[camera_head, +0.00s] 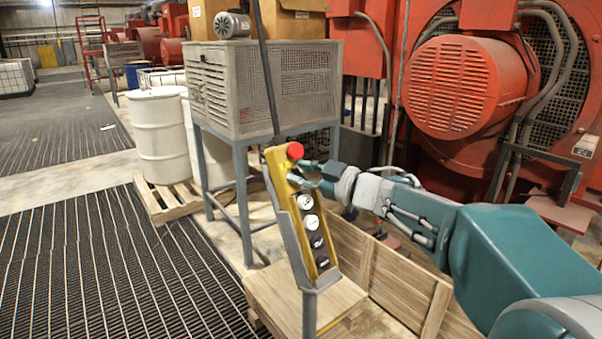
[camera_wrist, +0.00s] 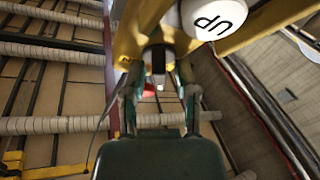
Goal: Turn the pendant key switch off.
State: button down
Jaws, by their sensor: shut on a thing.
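The yellow pendant (camera_head: 281,185) hangs tilted in a grey holder on a post, with a red mushroom button (camera_head: 295,151) at its top and white and black buttons below. My gripper (camera_head: 300,175) is at the pendant's upper part, just below the red button. It hides the key switch in the head view. In the wrist view, my gripper (camera_wrist: 158,75) has its fingers closed in around a small dark piece (camera_wrist: 158,60), seemingly the key switch, against the yellow body. The key's angle cannot be told.
A wooden crate (camera_head: 398,280) stands behind and below the pendant. A grey mesh cabinet (camera_head: 262,90) on legs is behind it. White drums (camera_head: 160,135) stand on a pallet at left. Red engines (camera_head: 460,85) fill the right. The grated floor (camera_head: 110,270) at left is clear.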

jog(key=c, duration=0.7)
grip_release()
jog(key=v, duration=1.2)
jog(key=shift+f, duration=0.15)
